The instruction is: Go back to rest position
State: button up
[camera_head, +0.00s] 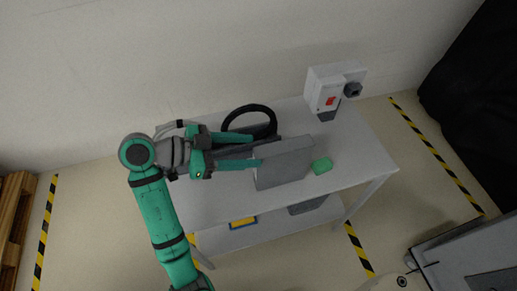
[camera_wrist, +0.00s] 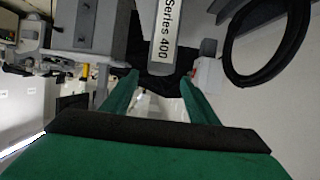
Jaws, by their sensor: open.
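My gripper (camera_head: 257,151) is at the end of my green arm, above the left half of the white table (camera_head: 358,162) in the head view. Its two green fingers are spread apart with nothing seen between them. In the wrist view the fingers (camera_wrist: 160,85) point forward, also apart. A grey box (camera_head: 285,165) stands on the table by the fingertips; whether a finger touches it cannot be told. A black ring (camera_head: 233,113) is behind the gripper, partly hidden by it. A small green block (camera_head: 322,166) lies right of the grey box.
A white box with a red switch (camera_head: 322,90) stands at the table's back right. A lower shelf (camera_head: 270,226) holds a blue-yellow item. A grey cart (camera_head: 470,260) is at bottom right, a wooden pallet (camera_head: 14,220) at far left. Yellow-black tape marks the floor.

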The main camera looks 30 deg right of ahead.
jog(key=shift+a+r, duration=0.15)
jog(key=shift+a, duration=0.1)
dwell(0.4)
